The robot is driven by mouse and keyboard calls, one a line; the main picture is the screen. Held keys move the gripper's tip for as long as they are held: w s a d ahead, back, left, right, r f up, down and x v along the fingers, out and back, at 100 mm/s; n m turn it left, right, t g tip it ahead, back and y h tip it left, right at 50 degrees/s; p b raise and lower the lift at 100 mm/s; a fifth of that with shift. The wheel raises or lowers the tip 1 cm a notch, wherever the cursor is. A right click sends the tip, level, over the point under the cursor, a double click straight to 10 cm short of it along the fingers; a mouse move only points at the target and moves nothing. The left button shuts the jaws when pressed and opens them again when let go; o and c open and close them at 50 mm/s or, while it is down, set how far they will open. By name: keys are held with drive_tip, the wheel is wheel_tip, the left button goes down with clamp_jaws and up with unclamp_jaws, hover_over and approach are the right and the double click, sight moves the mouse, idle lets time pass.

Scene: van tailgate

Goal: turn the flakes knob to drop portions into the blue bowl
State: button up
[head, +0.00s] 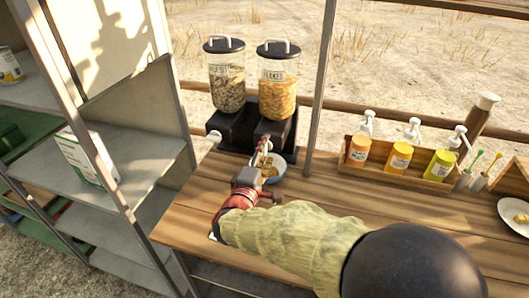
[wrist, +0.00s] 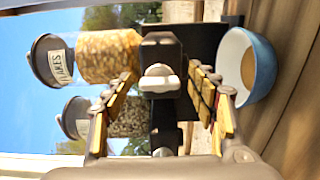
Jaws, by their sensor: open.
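The flakes dispenser (head: 278,96) is a clear canister with a black lid, full of golden flakes, on a black stand. Its white knob (wrist: 158,78) sits between the open fingers of my gripper (wrist: 165,84) in the wrist view; I cannot tell whether the fingers touch it. In the head view, my gripper (head: 263,154) is in front of the stand and hides that knob. The blue bowl (head: 280,174) is below the flakes outlet, partly behind my gripper. In the wrist view the bowl (wrist: 262,68) shows something tan inside.
A second dispenser (head: 228,92) with a darker mix stands left of the flakes, with its own white knob (head: 214,136). A wooden rack (head: 400,176) of pump bottles stands right. A metal post (head: 322,90) rises between. The front counter (head: 420,215) is clear.

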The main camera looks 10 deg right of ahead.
drive_tip(key=shift+s, duration=0.1)
drive_tip(key=v, duration=1.1)
drive_tip(key=shift+s+a, duration=0.2)
drive_tip(key=shift+s, duration=0.15)
drive_tip(key=shift+c, duration=0.6)
